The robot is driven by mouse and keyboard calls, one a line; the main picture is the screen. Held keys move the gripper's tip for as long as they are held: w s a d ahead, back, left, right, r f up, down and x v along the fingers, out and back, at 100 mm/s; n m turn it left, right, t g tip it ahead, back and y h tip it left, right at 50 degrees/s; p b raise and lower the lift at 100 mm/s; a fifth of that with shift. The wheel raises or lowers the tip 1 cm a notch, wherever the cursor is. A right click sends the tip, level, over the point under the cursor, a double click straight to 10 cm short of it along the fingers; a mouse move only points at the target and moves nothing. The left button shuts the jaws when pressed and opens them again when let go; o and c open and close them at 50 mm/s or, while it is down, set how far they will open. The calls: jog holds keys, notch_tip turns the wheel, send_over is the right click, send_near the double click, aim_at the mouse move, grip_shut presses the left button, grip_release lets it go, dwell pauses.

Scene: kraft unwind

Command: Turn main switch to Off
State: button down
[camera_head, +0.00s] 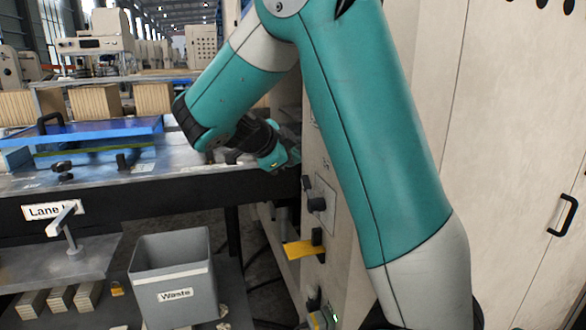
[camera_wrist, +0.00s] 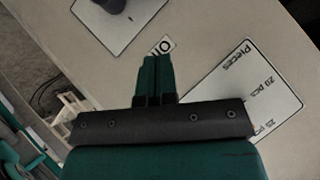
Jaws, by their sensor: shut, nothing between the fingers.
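My gripper (camera_head: 290,157) is at the beige cabinet's side face (camera_head: 318,160) in the head view, partly hidden by my own arm. In the wrist view my gripper (camera_wrist: 156,62) is shut and empty, its dark green fingertips together in front of the panel. Just beyond the tips is a small white label (camera_wrist: 162,46) reading "O" and a partly hidden letter. A dark knob (camera_wrist: 113,4) on a white plate (camera_wrist: 120,28) is at the top edge, cut off and apart from the fingers. I cannot tell whether this knob is the main switch, nor its setting.
A white "Pieces" plate (camera_wrist: 245,85) is right of the fingers. A bench (camera_head: 100,182) and a grey Waste bin (camera_head: 172,265) stand left.

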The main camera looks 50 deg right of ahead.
aim_at(306, 180)
jog(key=shift+w+d+f+p, duration=0.35)
jog(key=shift+w+d+f, duration=0.05)
jog(key=shift+d+f, duration=0.8)
jog(key=shift+w+d+f+p, duration=0.4)
jog(key=shift+d+f, duration=0.65)
jog(key=shift+f, duration=0.3)
jog(key=shift+w+d+f+p, duration=0.3)
jog(key=shift+w+d+f, duration=0.1)
jog(key=shift+d+f, duration=0.8)
jog(key=shift+a, duration=0.15)
jog(key=shift+w, duration=0.1)
